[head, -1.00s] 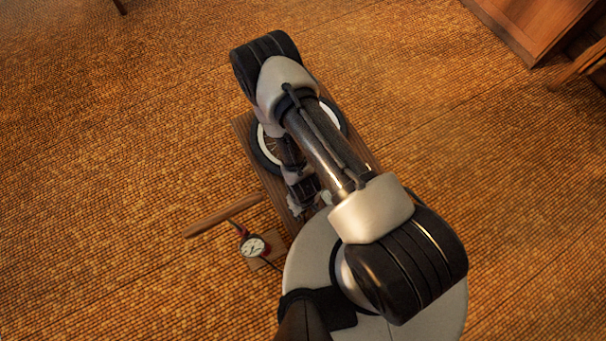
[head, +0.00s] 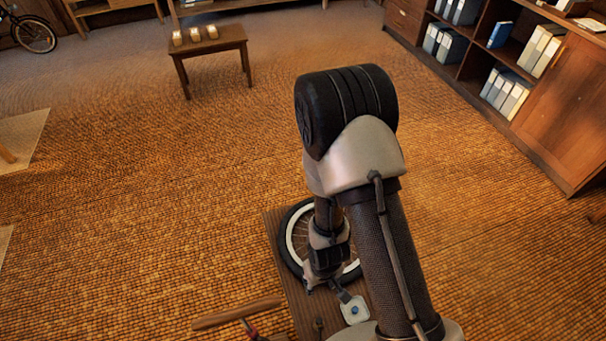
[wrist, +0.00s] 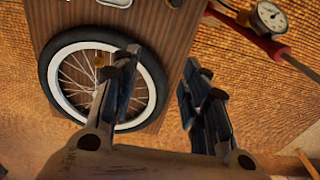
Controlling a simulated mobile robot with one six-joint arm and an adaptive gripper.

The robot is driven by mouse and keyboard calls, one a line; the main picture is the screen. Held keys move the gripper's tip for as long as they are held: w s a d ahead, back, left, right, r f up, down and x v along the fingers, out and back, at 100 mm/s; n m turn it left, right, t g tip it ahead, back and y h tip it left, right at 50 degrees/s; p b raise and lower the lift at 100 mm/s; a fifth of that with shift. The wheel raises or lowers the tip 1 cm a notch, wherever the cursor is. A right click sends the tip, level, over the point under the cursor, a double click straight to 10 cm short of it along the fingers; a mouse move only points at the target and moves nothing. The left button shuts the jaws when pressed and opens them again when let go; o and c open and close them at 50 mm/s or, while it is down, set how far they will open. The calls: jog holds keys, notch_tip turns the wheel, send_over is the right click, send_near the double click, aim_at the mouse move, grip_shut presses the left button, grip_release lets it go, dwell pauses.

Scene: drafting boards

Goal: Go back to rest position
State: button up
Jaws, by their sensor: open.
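My gripper (wrist: 162,62) is open, and nothing shows between its two fingers in the wrist view. In the head view my arm is raised and bent, with its end (head: 322,283) hanging over the wheel and board; the fingers are too small and dark to make out there. The spoked wheel (head: 287,232) with a black tyre and white rim lies on a wooden board (head: 281,262). In the wrist view the wheel (wrist: 48,72) is left of and partly behind the left finger. Whether the fingers touch it cannot be told.
A pale square thing with a blue dot (head: 354,311) is near the board's front end. A pump-like tool with a wooden handle (head: 237,313) lies to the left; its gauge (wrist: 271,16) shows in the wrist view. A stool (head: 210,48) and shelves (head: 500,60) stand farther back, with open floor between.

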jog(key=w+d+r+m+t, duration=0.1)
jog(key=w+d+r, duration=0.1)
jog(key=r, duration=1.1)
jog(key=w+d+r+m+t, duration=0.1)
jog(key=w+d+r, duration=0.1)
jog(key=r, duration=1)
jog(key=s+d+r+t, duration=0.1)
jog(key=s+d+r, duration=0.1)
jog(key=s+r, duration=0.4)
jog(key=s+d+r+m+t, duration=0.1)
jog(key=s+d+r, duration=0.2)
jog(key=s+r, duration=0.3)
notch_tip(320, 180, up, 4)
jog(key=shift+f+m, duration=0.1)
jog(key=shift+m, duration=0.2)
